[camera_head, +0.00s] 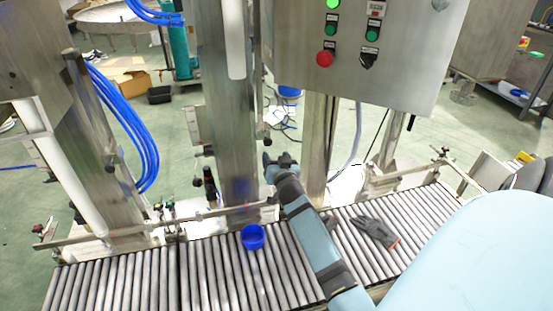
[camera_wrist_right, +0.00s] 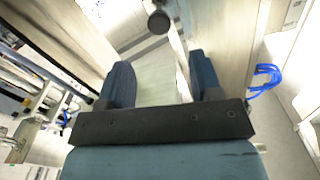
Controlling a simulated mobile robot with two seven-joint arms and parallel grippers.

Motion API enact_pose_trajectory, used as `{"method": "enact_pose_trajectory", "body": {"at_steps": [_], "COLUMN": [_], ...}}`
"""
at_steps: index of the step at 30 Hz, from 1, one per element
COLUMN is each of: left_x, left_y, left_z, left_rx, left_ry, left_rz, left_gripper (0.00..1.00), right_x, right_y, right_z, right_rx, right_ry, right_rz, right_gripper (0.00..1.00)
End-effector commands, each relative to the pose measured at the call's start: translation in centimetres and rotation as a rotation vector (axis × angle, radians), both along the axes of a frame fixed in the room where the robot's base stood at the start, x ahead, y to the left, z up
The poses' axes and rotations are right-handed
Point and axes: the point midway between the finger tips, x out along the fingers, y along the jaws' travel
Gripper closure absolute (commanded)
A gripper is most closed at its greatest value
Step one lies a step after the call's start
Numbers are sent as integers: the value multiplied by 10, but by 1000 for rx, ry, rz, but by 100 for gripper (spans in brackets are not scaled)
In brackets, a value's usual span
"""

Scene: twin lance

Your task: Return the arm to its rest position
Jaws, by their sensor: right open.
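My right gripper (camera_head: 279,162) is in front of the steel column in the head view, above the far side of the roller conveyor. My right arm reaches up to it from the lower right. In the right wrist view the gripper's two dark blue fingers (camera_wrist_right: 162,78) stand wide apart. Nothing is held between them; a pale surface and a round dark knob show beyond. My left gripper is not in view.
The roller conveyor (camera_head: 150,281) crosses the front. A blue cup (camera_head: 253,237) and a grey glove (camera_head: 375,231) lie on it, either side of my arm. A steel column (camera_head: 231,120) and a control panel (camera_head: 420,60) stand close behind the gripper.

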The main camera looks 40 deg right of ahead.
Motion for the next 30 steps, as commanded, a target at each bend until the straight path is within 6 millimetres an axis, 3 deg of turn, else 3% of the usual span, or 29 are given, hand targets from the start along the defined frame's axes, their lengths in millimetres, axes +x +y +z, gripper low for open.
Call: {"method": "enact_pose_trajectory", "body": {"at_steps": [20, 23, 25, 30], "left_x": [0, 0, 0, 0], "left_y": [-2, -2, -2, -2], "left_z": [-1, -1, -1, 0], "left_rx": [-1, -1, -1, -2], "left_ry": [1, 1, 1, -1], "left_rz": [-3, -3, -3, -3], "left_gripper": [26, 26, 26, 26], "right_x": [-3, -17, -34, -102], "right_y": [6, 30, 61, 164], "right_z": [-3, -15, -28, -65], "right_rx": [-6, -31, -58, -108], "right_ry": [13, 61, 120, 292], "right_rz": [12, 62, 127, 354], "right_gripper": [41, 41, 41, 41]}}
